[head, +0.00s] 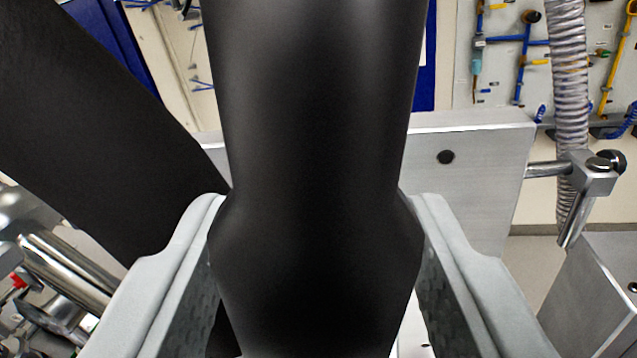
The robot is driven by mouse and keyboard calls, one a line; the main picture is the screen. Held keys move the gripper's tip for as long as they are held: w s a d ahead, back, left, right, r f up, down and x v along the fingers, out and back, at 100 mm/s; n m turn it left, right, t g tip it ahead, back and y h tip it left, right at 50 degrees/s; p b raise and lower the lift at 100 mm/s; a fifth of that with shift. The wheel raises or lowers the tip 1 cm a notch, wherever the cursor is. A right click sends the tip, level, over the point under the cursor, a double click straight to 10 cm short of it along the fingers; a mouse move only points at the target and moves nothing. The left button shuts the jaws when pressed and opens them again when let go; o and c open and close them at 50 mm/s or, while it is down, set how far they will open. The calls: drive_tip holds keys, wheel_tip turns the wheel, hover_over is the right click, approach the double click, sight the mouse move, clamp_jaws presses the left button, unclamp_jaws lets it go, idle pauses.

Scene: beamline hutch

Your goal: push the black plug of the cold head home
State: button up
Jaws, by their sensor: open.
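A large matte black body (315,120), which looks like the black plug, fills the middle of the head view. It runs out of the top edge, flares at mid-height and narrows again towards the bottom. My gripper (318,215) is open, with one light grey finger on each side of the flared part. I cannot tell whether the dark finger pads touch it. The plug's mating end and its socket are hidden, so I cannot see how far in it sits. The cold head cannot be made out for certain.
A second thick black shape (90,130) slants across the left. A metal plate (475,175) with a dark hole stands behind. At right are a clamp (590,175), a ribbed hose (570,80) and a metal block (595,295). Shiny metal tubes (65,270) crowd the lower left.

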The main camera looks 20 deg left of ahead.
drive_tip(key=shift+w, duration=0.25)
drive_tip(key=c, duration=0.8)
drive_tip(key=shift+a+f, duration=0.15)
drive_tip(key=shift+f, duration=0.55)
drive_tip(key=shift+a+f, duration=0.15)
drive_tip(key=shift+f, duration=0.55)
drive_tip(key=shift+c, duration=0.2)
drive_tip(key=o, duration=0.8)
drive_tip(key=shift+o, duration=0.2)
drive_tip(key=shift+s, duration=0.1)
drive_tip(key=s+d, duration=0.1)
drive_tip(key=s, duration=0.7)
drive_tip(key=s+d, duration=0.2)
drive_tip(key=s, duration=0.7)
drive_tip(key=shift+d, duration=0.25)
